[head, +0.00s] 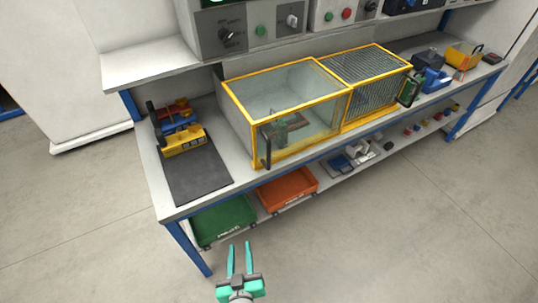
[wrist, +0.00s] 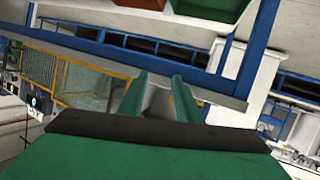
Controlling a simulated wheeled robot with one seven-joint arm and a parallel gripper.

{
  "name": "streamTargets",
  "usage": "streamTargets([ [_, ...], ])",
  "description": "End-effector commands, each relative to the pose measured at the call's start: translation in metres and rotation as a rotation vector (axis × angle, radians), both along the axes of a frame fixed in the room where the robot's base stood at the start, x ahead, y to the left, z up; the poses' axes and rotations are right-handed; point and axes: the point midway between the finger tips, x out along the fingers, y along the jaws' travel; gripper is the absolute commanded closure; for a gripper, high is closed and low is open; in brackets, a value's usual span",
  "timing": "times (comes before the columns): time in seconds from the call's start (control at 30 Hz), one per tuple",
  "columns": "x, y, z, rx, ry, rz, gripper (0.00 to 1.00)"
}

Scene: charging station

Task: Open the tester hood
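The tester hood (head: 290,97) is a clear box with a yellow frame on the workbench, and it looks closed. A black upright handle (head: 267,149) sits at its front left corner. A small green fixture shows through the clear panels. My gripper (head: 239,260) is in front of the bench, low in the head view, apart from the hood. Its two teal fingers are spread with nothing between them. In the wrist view my gripper (wrist: 160,90) also shows open and empty, and the yellow-framed hood (wrist: 85,85) appears tilted at the left.
A yellow mesh cage (head: 365,65) adjoins the hood on the right. A dark mat (head: 197,175) with a yellow tool (head: 184,144) lies at the left. Green (head: 222,219) and orange (head: 288,188) bins stand on the lower shelf. A control shelf overhangs behind. The front floor is clear.

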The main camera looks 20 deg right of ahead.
Motion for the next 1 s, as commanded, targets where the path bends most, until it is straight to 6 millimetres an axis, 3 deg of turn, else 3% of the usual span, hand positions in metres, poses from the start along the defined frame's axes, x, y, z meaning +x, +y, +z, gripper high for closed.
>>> streamTargets([
  [0.1, 0.040, -0.021, 0.016, -0.022, -0.039, -0.101, 0.69],
  [0.27, 0.084, -0.051, 0.048, -0.046, -0.108, -0.254, 0.69],
  [0.4, 0.114, -0.075, 0.086, -0.056, -0.193, -0.397, 0.69],
  [0.6, 0.137, -0.098, 0.134, -0.058, -0.309, -0.554, 0.69],
  [0.7, 0.141, -0.104, 0.147, -0.057, -0.342, -0.596, 0.69],
  [1.0, 0.155, -0.124, 0.153, -0.058, -0.358, -0.619, 0.69],
])
